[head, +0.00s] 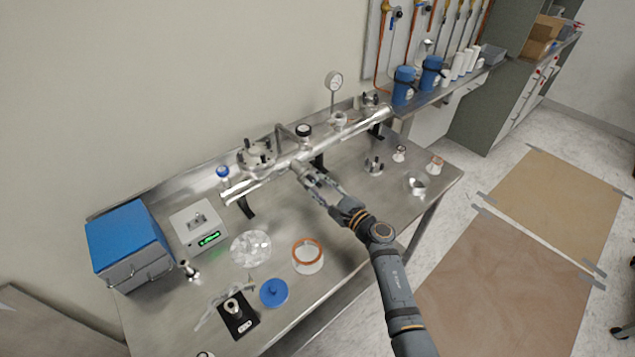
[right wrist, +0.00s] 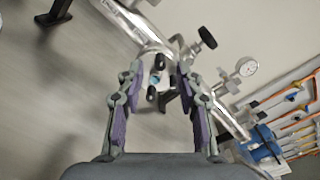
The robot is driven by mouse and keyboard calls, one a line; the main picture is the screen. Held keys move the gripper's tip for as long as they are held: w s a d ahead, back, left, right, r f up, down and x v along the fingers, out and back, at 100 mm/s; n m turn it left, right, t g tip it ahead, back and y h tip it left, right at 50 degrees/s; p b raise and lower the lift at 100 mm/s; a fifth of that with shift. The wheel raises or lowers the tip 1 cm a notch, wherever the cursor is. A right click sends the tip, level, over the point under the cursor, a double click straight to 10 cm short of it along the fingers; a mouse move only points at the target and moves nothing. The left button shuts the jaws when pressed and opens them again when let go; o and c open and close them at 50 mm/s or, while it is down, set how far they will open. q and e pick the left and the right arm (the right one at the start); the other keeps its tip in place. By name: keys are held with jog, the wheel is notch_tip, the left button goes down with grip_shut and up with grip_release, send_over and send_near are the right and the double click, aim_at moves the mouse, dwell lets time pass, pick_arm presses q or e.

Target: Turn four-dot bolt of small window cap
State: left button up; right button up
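My right gripper (head: 308,180) reaches the front side of the long metal tube (head: 345,135) on the bench. In the right wrist view the gripper (right wrist: 160,78) is open, with one purple-padded finger on each side of a small window cap (right wrist: 156,78). The cap has a bluish centre and dark bolts (right wrist: 151,93) around it. I cannot make out the dots on the bolts, and I cannot tell whether the fingers touch anything. In the head view the gripper covers most of the cap. My left gripper is out of view.
A black knob (head: 304,130) and a pressure gauge (head: 334,82) stand above the tube. A blue box (head: 128,240), a grey meter (head: 200,226), a clear dish (head: 250,248) and an orange-rimmed jar (head: 308,262) stand at the left and front. Small fittings (head: 374,166) stand at the right.

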jog(key=shift+x, duration=0.9)
grip_shut()
jog(key=shift+m, duration=0.3)
jog(key=m, duration=0.2)
jog(key=shift+m, duration=0.4)
jog(key=shift+m+p, duration=0.4)
jog(key=shift+m, duration=1.3)
